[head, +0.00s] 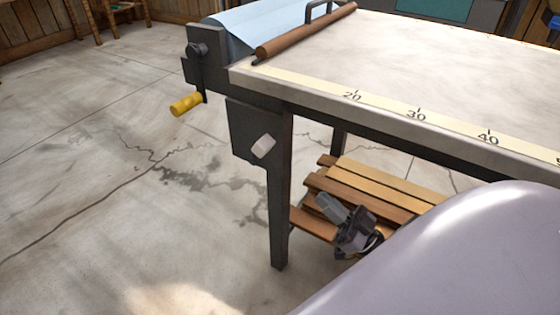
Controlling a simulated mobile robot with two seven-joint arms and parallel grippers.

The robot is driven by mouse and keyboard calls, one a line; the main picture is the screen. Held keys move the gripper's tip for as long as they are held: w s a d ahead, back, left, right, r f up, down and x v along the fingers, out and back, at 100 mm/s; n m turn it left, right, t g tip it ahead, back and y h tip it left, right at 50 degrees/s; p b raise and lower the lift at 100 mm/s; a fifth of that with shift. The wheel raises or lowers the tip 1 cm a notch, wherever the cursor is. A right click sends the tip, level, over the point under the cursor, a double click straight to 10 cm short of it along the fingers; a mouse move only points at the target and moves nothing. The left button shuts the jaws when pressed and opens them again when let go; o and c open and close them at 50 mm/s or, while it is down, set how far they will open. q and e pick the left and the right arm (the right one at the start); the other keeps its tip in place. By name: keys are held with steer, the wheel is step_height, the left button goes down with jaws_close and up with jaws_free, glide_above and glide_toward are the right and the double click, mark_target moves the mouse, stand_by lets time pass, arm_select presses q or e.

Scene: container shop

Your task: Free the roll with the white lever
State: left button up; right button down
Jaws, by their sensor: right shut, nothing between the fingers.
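The white lever (263,146) is a short pale handle, tilted, on a dark plate (243,128) at the table's near left leg. Above it, at the table's left end, is a roll of light blue sheet (245,30), partly hidden behind the end bracket and a brown bar. A crank with a yellow handle (186,104) hangs from the dark end bracket (200,70). My right gripper (328,205) is shut and empty, lower right of the lever and apart from it, in front of the slatted shelf. My left gripper is out of view.
The pale tabletop (440,60) carries a ruler strip (380,108) on its front edge and a brown bar (305,33). A wooden slatted shelf (365,185) sits below. The table leg (278,220) stands near my gripper. The floor at left is clear.

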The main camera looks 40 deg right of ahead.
mark_target(269, 150)
steer(key=b+x, duration=0.1)
steer(key=x, duration=1.2)
steer(key=shift+b, duration=0.3)
steer(key=shift+w+a+r, duration=0.15)
steer(key=shift+w+r, duration=0.15)
steer(key=shift+w, duration=0.1)
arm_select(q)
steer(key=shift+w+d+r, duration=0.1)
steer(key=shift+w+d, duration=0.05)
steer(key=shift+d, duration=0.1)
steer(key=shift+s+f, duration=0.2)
